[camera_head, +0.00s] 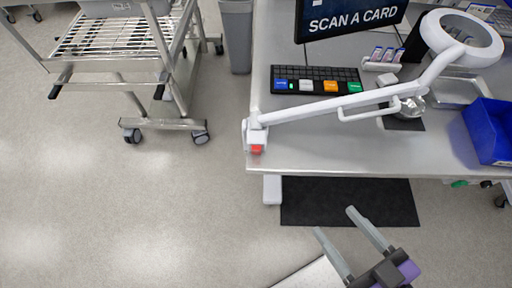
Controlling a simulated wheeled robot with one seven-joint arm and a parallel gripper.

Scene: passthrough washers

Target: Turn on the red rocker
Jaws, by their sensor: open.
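The red rocker (257,149) is a small red patch on the white clamp base (255,134) of a magnifier lamp, at the front left corner of the steel table. It is too small to tell which way it is tipped. My gripper (335,220) is at the lower right, in front of the table, over the floor and the edge of a dark mat. Its two grey fingers are apart with nothing between them. It is well apart from the rocker, below and to the right of it in the picture.
The lamp's white arm (340,104) runs across the table (300,160) to its ring head (462,34). A keyboard with coloured keys (316,80), a screen (350,17) and a blue bin (490,131) stand on the table. A wheeled cart (168,124) is at upper left. The floor on the left is clear.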

